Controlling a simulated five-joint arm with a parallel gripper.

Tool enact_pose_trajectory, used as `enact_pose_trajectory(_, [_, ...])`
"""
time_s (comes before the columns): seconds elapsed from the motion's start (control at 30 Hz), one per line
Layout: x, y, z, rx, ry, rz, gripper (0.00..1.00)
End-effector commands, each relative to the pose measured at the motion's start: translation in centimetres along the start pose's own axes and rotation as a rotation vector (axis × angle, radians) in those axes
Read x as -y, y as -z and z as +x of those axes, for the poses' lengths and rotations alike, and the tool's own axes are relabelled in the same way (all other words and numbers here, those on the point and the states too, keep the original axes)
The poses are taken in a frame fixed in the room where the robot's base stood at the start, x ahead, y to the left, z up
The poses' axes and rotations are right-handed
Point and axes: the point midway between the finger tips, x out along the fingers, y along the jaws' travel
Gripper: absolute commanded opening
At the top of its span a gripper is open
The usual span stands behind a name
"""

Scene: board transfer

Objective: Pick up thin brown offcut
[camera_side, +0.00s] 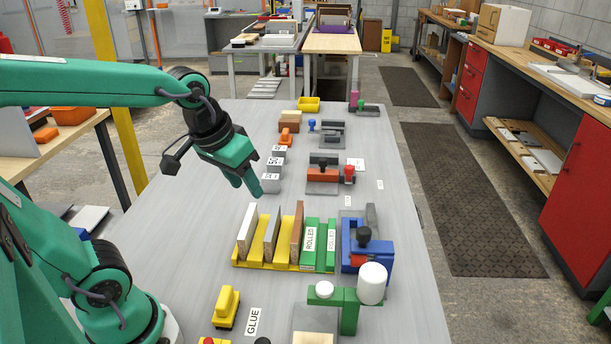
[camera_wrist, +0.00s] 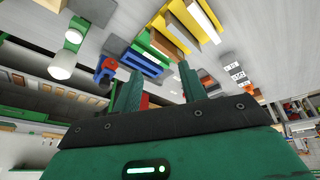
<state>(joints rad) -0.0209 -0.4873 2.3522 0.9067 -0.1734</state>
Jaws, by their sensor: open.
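A yellow slotted rack (camera_side: 258,258) stands mid-table and holds upright boards: a white one (camera_side: 247,232), a thin grey-brown one (camera_side: 272,236) in the middle and a reddish-brown one (camera_side: 297,232) at the right. Which brown board is the named offcut is not certain. The wrist view shows the rack (camera_wrist: 170,8) near the top, with the white board (camera_wrist: 206,14) and the brown boards (camera_wrist: 183,17) beside it. My gripper (camera_side: 248,185) hangs above the table, behind and above the rack's left end, fingers pointing down. Its fingers (camera_wrist: 161,82) are apart with nothing between them.
A green rack (camera_side: 319,245) labelled "ROLLED" adjoins the yellow rack at the right. Small labelled grey blocks (camera_side: 272,170) lie near my gripper. The table's left-centre is clear.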

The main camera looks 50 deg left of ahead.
Motion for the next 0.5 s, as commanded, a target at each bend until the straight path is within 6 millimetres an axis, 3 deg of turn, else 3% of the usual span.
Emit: enact_pose_trajectory(0.5, [0.1, 5.9, 6.5, 0.173, 0.063, -0.283, 0.42])
